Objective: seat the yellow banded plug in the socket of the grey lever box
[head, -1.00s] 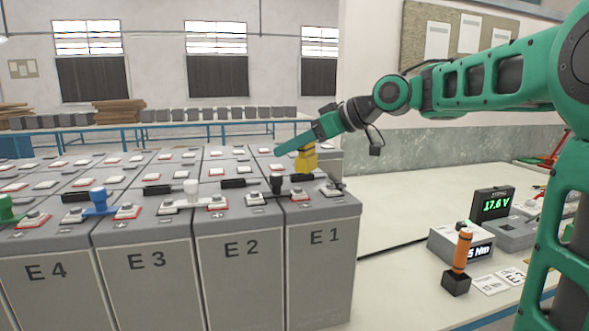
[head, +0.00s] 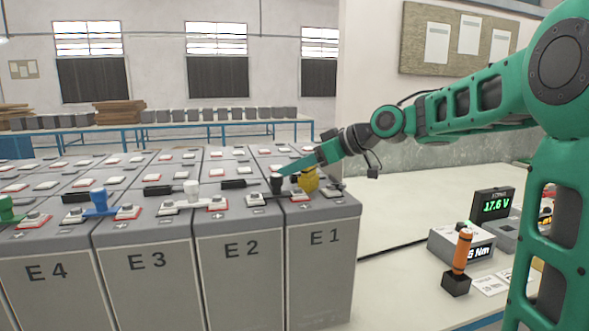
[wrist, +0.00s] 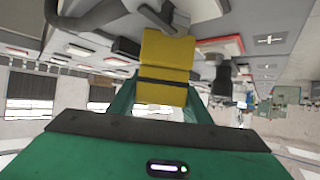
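The yellow plug (head: 308,180) is just over the top of battery E1, at its near right terminals. In the wrist view the yellow plug (wrist: 165,62) shows a dark band across it and sits between my two green fingers. My gripper (head: 296,166) appears shut on it. Whether the plug touches the battery top is unclear. A grey box (head: 506,236) stands on the right bench beside the 17.6 V display, partly behind my arm. I cannot make out a lever or socket on it, so I cannot tell if it is the lever box.
Grey batteries E1 (head: 322,268) to E4 stand in rows at left, with terminals and black links on top. An orange-handled tool (head: 462,250) stands on the bench. Bare bench (head: 400,205) lies between.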

